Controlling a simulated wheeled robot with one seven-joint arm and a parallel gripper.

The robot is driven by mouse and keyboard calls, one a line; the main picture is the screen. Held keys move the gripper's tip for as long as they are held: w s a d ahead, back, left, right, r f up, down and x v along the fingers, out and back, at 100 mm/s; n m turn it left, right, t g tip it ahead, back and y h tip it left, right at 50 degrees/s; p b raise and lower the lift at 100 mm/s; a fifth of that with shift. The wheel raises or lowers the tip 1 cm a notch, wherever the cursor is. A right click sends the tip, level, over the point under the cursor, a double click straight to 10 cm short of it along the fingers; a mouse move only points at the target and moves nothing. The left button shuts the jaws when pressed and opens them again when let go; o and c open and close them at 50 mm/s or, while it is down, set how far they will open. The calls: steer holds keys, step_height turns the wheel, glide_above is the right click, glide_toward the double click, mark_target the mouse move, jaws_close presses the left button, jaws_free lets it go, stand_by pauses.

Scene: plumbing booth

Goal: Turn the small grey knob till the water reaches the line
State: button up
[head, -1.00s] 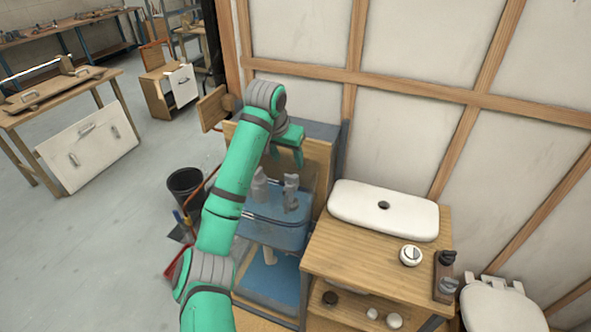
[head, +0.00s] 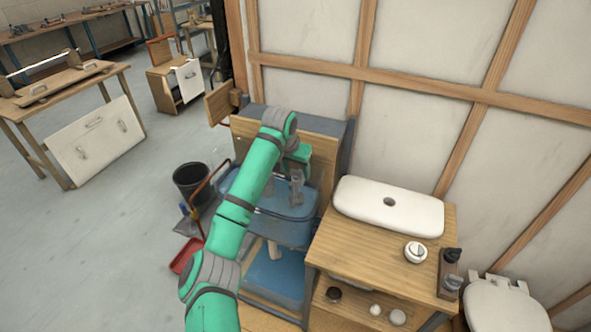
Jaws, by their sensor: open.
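My gripper (head: 303,170) is green and hangs over the blue basin (head: 290,212), just above a grey upright fitting (head: 297,190). It is open, and its fingers are small and partly hidden by the arm. I cannot tell whether they touch the fitting. The fitting may carry the small grey knob, but it is too small to make out. No water level or line can be made out, and the arm covers the left part of the basin.
A wooden cabinet (head: 330,243) with a white sink (head: 350,210) stands to the right. A round white piece (head: 416,252) and a brown block with grey knobs (head: 446,272) are on it. A white toilet (head: 500,300) is at far right. A black bucket (head: 190,180) stands left.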

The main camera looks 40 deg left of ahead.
steer(key=c, duration=1.1)
steer(key=shift+w+d+n+y, duration=0.2)
steer(key=shift+n+y, duration=0.1)
steer(key=shift+n, duration=0.5)
steer(key=shift+s+a+r+n+y, duration=0.1)
steer(key=shift+n+y, duration=0.4)
steer(key=shift+n, duration=0.8)
steer(key=o, duration=1.1)
steer(key=shift+g, duration=0.3)
